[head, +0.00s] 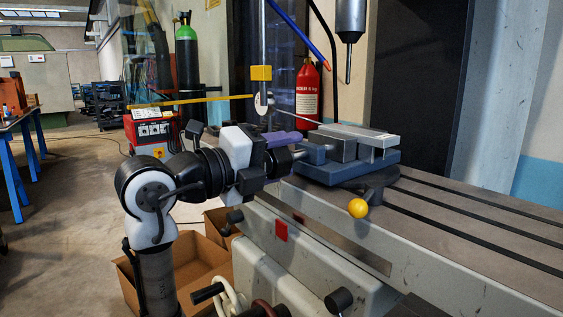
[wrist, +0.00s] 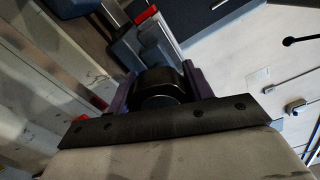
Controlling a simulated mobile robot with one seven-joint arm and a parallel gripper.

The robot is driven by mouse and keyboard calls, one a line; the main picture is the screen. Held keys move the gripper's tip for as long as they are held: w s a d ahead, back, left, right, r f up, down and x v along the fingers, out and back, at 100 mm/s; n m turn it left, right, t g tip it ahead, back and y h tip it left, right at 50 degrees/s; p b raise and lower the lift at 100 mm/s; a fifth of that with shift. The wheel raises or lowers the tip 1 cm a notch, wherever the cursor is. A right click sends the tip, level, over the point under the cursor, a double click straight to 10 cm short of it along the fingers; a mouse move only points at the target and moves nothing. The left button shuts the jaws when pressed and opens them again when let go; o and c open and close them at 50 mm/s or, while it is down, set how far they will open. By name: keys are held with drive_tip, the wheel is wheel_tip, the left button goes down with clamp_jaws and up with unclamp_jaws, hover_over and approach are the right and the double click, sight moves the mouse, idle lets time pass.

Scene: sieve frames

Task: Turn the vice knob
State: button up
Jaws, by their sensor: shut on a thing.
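The vice (head: 340,170) stands on the machine table, with a blue base and grey jaws. My gripper (head: 292,146) reaches it from the left, with its purple fingers at the vice's left end. In the wrist view, the dark round vice knob (wrist: 160,88) sits between the two purple fingers of my gripper (wrist: 159,76), one on each side. The gripper is shut on the knob. In the head view the knob is mostly hidden by the gripper. The blue and grey vice body shows beyond it in the wrist view (wrist: 155,38).
The slotted machine table (head: 470,230) extends right and is mostly bare. A spindle (head: 350,25) hangs above. A red fire extinguisher (head: 307,92) stands behind. Cardboard boxes (head: 200,265) lie below my arm.

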idle(0.4)
drive_tip(key=o, duration=1)
drive_tip(key=v, duration=1.4)
drive_tip(key=shift+p, duration=0.4)
